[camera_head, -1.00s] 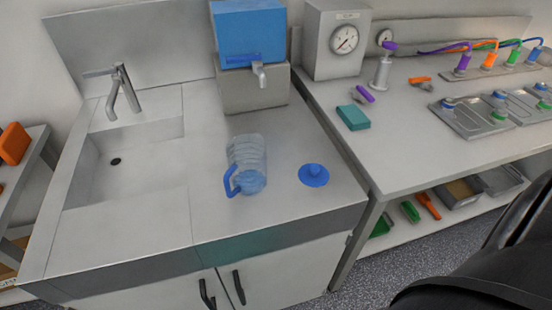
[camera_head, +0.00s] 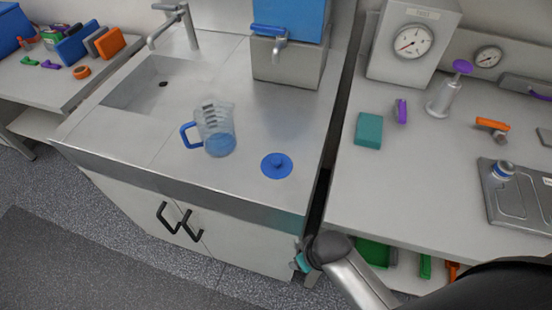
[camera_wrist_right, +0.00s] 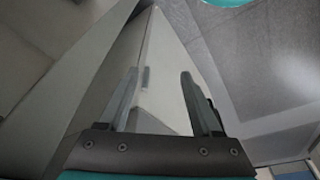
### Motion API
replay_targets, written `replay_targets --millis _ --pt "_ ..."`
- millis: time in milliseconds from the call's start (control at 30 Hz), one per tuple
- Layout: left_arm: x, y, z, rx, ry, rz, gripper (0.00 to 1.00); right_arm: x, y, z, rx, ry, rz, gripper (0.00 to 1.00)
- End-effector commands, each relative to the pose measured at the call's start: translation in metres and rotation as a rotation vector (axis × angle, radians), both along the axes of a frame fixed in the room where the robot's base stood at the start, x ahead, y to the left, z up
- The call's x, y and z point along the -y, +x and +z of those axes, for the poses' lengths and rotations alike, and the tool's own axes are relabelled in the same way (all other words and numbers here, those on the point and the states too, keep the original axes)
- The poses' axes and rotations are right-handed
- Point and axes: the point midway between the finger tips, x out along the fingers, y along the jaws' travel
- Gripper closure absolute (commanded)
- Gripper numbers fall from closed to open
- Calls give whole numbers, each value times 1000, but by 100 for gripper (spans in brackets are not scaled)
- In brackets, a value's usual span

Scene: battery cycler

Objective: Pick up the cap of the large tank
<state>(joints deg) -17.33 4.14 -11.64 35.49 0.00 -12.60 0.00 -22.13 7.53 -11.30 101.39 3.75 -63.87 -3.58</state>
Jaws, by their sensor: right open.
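A round blue lid with a knob (camera_head: 277,165) lies flat on the steel counter, right of a clear jug. A blue tank (camera_head: 290,28) with a tap stands on a grey block (camera_head: 289,66) at the back of the counter; its top is cut off by the frame. I cannot tell whether the lid is this tank's cap. My right gripper (camera_head: 302,262) is low in front of the counter's right end, below and apart from the lid. In the right wrist view, its two fingers (camera_wrist_right: 157,92) are apart with nothing between them. My left gripper is not in view.
The jug (camera_head: 214,130) with a blue handle stands left of the lid, beside the sink (camera_head: 150,90). The counter's front edge (camera_head: 180,190) lies between my right gripper and the lid. A bench (camera_head: 400,190) with a teal box (camera_head: 368,130) stands to the right across a narrow gap.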

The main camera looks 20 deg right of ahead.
Motion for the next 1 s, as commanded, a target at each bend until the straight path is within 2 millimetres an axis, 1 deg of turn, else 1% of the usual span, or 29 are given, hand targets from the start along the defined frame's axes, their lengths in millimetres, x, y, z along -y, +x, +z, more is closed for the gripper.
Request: replay_targets --millis 33,100,200,300,533,600,767,867,1000 --pt "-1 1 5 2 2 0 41 -5 9 27 20 9 15 34" --pt "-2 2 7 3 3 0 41 -9 14 55 32 16 35 34" --pt "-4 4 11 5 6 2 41 -13 17 89 47 23 60 34" --pt "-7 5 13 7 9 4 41 -16 18 117 60 28 83 34" --pt "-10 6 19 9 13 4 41 -21 13 172 86 36 128 34" --pt "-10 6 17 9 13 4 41 -32 26 169 90 44 203 34" --pt "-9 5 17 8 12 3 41 -54 48 175 107 57 373 34" --pt "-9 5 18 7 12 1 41 -68 64 182 117 56 505 34" --pt "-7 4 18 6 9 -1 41 -85 90 195 123 31 743 34"
